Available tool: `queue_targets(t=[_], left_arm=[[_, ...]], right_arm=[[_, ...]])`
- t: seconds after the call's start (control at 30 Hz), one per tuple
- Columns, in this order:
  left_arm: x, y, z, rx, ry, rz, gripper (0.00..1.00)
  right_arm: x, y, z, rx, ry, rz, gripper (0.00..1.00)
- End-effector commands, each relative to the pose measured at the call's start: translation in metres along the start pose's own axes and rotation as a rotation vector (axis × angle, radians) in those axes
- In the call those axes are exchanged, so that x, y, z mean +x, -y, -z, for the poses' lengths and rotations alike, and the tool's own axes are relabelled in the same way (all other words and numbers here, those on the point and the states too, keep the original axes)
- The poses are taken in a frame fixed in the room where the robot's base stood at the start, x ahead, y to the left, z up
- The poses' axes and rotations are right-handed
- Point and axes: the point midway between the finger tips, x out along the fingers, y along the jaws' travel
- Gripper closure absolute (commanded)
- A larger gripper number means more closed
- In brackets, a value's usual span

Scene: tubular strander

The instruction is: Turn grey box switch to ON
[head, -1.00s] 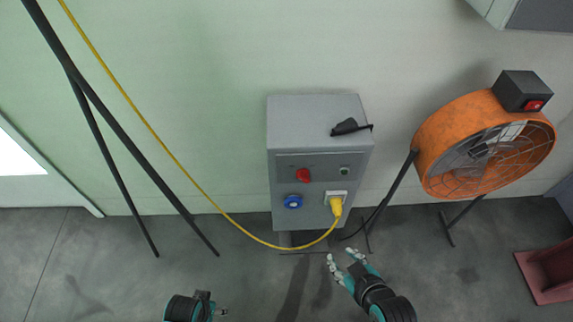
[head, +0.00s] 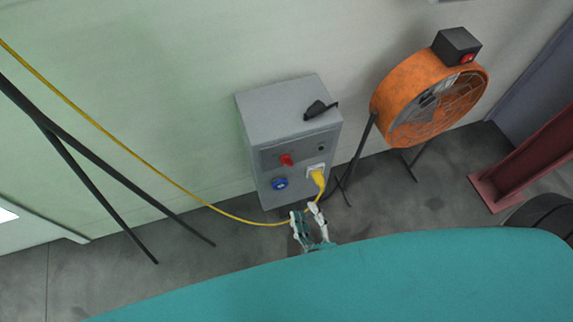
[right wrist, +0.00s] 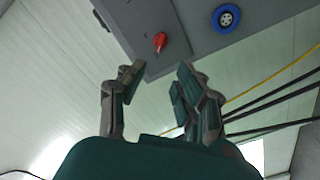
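The grey box (head: 289,130) stands against the wall in the middle of the head view. Its front carries a red switch (head: 286,160), a blue socket (head: 279,184) and a yellow plug (head: 319,178). The red switch also shows in the right wrist view (right wrist: 160,42), above and between my fingers. My right gripper (head: 305,208) is open and empty, in front of the box's lower part in the head view. In the right wrist view its fingertips (right wrist: 158,72) are spread apart, short of the switch. My left gripper is not in view.
A black object (head: 320,109) lies on top of the box. An orange fan (head: 405,105) stands to the right. A yellow cable (head: 150,167) hangs across the wall to the plug. Black poles (head: 100,165) lean at left, and a red beam (head: 520,165) stands at right.

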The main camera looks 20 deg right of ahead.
Motion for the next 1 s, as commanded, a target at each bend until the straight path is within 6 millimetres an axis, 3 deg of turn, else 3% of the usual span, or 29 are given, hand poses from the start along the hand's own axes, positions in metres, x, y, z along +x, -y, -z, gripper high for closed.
queue_targets(t=[0.1,0.5,0.7,1.0], left_arm=[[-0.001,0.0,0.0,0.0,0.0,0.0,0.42],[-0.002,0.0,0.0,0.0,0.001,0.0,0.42],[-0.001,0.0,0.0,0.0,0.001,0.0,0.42],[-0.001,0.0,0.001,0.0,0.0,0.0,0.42]], right_arm=[[0.029,-0.002,0.001,0.002,-0.003,-0.005,0.66],[0.112,-0.001,0.001,0.001,-0.002,-0.002,0.66],[0.135,0.0,0.0,0.002,0.0,0.0,0.66],[0.142,0.0,0.0,0.001,0.0,0.001,0.66]])
